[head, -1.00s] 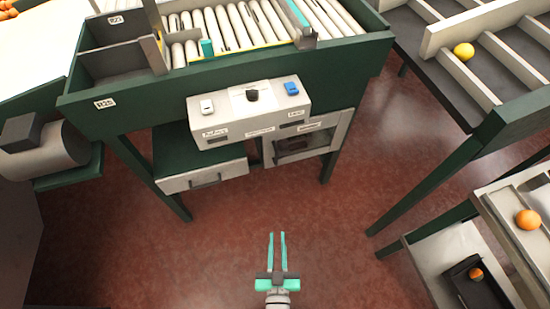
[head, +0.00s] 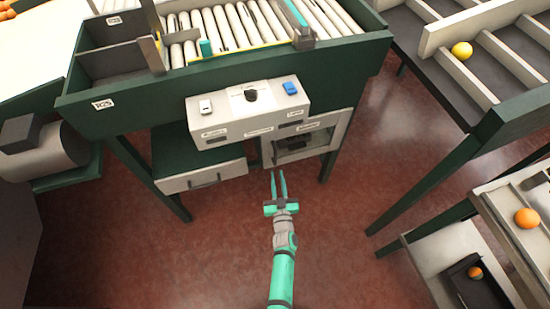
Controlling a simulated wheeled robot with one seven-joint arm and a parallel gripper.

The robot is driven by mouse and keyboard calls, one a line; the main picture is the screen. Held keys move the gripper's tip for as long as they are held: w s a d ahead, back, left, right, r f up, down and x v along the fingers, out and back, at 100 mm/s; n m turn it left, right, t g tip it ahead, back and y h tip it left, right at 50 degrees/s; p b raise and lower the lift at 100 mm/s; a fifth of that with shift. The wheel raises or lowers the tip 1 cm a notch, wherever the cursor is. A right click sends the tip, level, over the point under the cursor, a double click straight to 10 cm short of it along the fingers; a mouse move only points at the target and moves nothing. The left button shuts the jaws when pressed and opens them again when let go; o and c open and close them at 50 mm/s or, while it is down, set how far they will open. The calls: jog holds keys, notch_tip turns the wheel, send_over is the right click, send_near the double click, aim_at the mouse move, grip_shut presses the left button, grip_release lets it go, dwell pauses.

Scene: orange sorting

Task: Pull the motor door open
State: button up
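A pale framed door with a dark window (head: 330,142) sits below the control box, on the right side under the green sorting machine. It appears closed. I take it as the motor door; its label is too small to read. A thin handle (head: 275,152) seems to stand at its left edge. My gripper (head: 279,172) is open and empty, its two teal fingers apart and pointing at the lower left of the door. The fingertips are just short of the handle in the picture; I cannot tell whether they touch it.
A drawer (head: 204,178) with a bar handle is left of the door. The control box (head: 248,112), with a dark knob and a blue switch, juts out above. Green machine legs (head: 328,167) flank the area. The red floor (head: 210,260) in front is clear.

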aim_at(275, 159)
jog(key=w, duration=0.6)
jog(key=w+a, duration=0.1)
jog(key=w, duration=0.2)
jog(key=shift+w, duration=0.4)
grip_shut()
